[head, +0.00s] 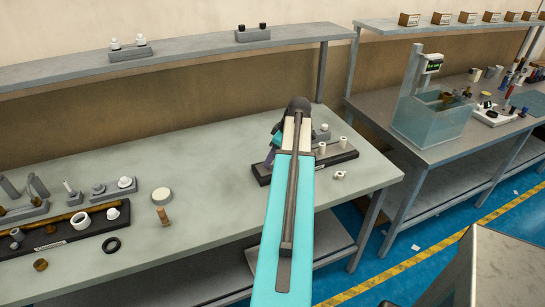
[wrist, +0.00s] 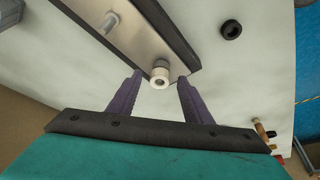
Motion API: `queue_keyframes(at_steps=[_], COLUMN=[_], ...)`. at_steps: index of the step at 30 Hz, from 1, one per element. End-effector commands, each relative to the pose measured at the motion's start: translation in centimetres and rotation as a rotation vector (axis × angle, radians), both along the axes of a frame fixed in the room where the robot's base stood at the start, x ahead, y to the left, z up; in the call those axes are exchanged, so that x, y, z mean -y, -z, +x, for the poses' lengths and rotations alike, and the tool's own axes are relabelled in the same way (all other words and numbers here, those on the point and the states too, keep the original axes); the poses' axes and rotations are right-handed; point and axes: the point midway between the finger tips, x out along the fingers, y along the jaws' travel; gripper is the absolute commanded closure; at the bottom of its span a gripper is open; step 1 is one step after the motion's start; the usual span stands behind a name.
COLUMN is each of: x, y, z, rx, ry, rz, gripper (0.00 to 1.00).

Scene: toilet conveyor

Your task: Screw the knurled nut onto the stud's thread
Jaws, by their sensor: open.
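In the wrist view my gripper (wrist: 159,76) is open, with its two purple fingers apart. A pale round piece with a dark centre (wrist: 158,83) shows between the fingertips, with a gap on each side. It may be the knurled nut or the stud's end; I cannot tell which. It is at the edge of a metal-faced block with dark sides (wrist: 158,32). Whether nut and thread are engaged is not visible.
Two pale cylinders (head: 343,142) (head: 321,149) stand on the dark base. A small pale hollow piece (head: 339,175) lies on the bench before it. A wooden-coloured peg (head: 163,216), a black ring (head: 111,244) and a fittings tray (head: 65,236) are at left.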

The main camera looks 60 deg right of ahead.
Motion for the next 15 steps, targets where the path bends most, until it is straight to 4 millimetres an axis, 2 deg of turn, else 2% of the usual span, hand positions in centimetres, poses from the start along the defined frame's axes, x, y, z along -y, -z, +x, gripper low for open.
queue_keyframes(at_steps=[8, 15], x=[0.1, 0.2], y=[-1.1, -3.3], z=[-0.5, -1.4], rx=[0.001, 0.001], ry=[0.0, 0.001], rz=[-0.001, -0.002], gripper=[0.55, 0.55])
